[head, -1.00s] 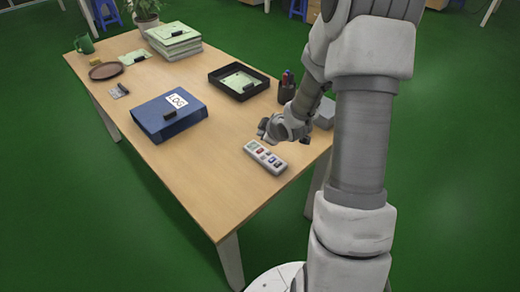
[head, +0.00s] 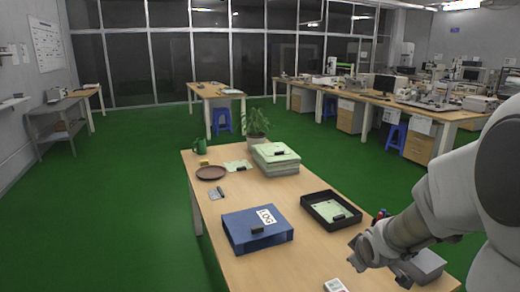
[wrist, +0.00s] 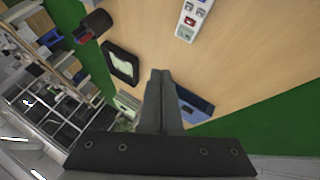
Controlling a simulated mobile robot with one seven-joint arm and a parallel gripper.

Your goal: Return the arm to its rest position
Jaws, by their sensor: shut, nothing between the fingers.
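My gripper (head: 383,262) is over the right side of the near table (head: 295,200) in the head view, with my arm reaching in from the right edge. In the wrist view my gripper (wrist: 163,78) has its two dark fingers together, with nothing between them. The white device with coloured buttons (head: 336,286) lies on the table to the left of my gripper, cut off by the lower edge of the head view.
Green floor (head: 130,215) is open at left.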

